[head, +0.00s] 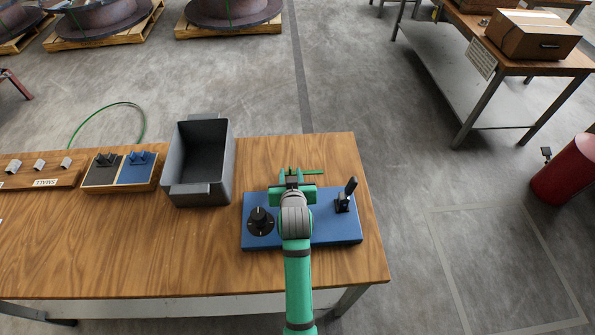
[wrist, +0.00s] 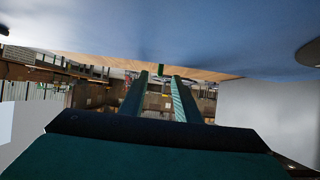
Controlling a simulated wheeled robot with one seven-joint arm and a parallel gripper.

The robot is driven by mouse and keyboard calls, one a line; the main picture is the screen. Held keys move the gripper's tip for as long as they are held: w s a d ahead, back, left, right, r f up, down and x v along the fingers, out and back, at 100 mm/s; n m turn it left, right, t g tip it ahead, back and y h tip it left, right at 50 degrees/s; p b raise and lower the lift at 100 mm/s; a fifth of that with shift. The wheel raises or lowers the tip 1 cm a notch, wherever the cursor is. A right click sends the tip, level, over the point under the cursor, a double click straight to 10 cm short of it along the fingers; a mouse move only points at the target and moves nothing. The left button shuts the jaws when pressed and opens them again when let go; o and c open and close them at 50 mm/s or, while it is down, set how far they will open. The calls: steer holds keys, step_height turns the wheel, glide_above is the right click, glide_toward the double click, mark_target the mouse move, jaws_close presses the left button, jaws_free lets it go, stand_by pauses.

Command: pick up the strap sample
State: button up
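A short green strip (head: 314,171), which looks like the strap sample, shows at the far edge of the blue base plate (head: 333,232), just right of my gripper's tip. Its left part is hidden by my gripper or the fixture. My gripper (head: 293,172) reaches out low over the plate. In the wrist view its two teal fingers (wrist: 158,84) are apart with nothing between them. A small green end (wrist: 160,69) shows just beyond the fingertips, roughly centred on the gap. I cannot tell whether anything touches it.
The plate carries a black knob (head: 260,220) at left and an upright black lever (head: 348,192) at right. A grey bin (head: 168,182) stands to the left, beside a tray with black and blue halves (head: 136,183). Bare wood (head: 110,245) lies in front of them.

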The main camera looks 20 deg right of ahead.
steer(key=shift+x, duration=1.5)
steer(key=shift+c, duration=0.3)
jaws_close()
